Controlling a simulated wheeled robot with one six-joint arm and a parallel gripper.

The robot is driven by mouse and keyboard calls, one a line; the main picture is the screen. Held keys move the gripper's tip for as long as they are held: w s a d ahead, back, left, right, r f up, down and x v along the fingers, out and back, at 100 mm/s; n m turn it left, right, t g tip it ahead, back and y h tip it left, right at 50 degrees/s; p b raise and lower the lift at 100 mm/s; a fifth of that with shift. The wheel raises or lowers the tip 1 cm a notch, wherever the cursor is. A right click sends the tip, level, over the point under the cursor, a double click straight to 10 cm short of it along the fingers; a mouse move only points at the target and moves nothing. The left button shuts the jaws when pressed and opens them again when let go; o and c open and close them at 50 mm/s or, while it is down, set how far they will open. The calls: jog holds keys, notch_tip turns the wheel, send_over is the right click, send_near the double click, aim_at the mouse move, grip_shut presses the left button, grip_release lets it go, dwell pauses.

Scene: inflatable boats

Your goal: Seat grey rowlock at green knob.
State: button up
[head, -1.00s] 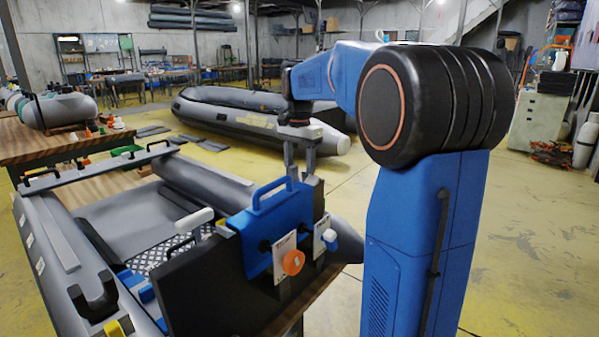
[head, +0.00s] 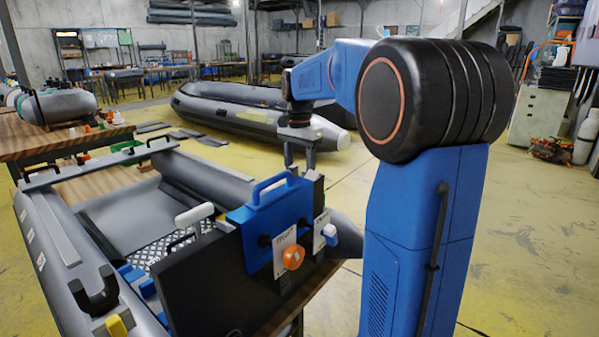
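My gripper (head: 299,160) points down over the far end of the black transom board (head: 205,285) of the near boat. Its two fingers are apart, but their tips are partly hidden behind the blue handled plate (head: 262,212), so I cannot tell whether they hold anything. No grey rowlock is clearly made out. A dark U-shaped rowlock (head: 92,300) sits on the boat's left tube, beside a yellow knob (head: 116,326). An orange knob (head: 292,257) and a blue knob (head: 330,234) are on the transom side. I cannot make out a green knob.
The grey inflatable boat (head: 50,235) fills the lower left. A wooden table (head: 60,140) with small coloured parts and a green tray (head: 125,147) stands behind it. Another dark boat (head: 240,115) lies on the floor beyond. The yellow floor (head: 530,240) at right is open.

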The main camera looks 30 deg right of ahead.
jog(key=shift+f, duration=0.25)
jog(key=o, duration=1.2)
jog(key=shift+c, duration=0.2)
jog(key=shift+r, duration=0.1)
notch_tip(320, 180, up, 17)
jog(key=shift+s+r, duration=0.1)
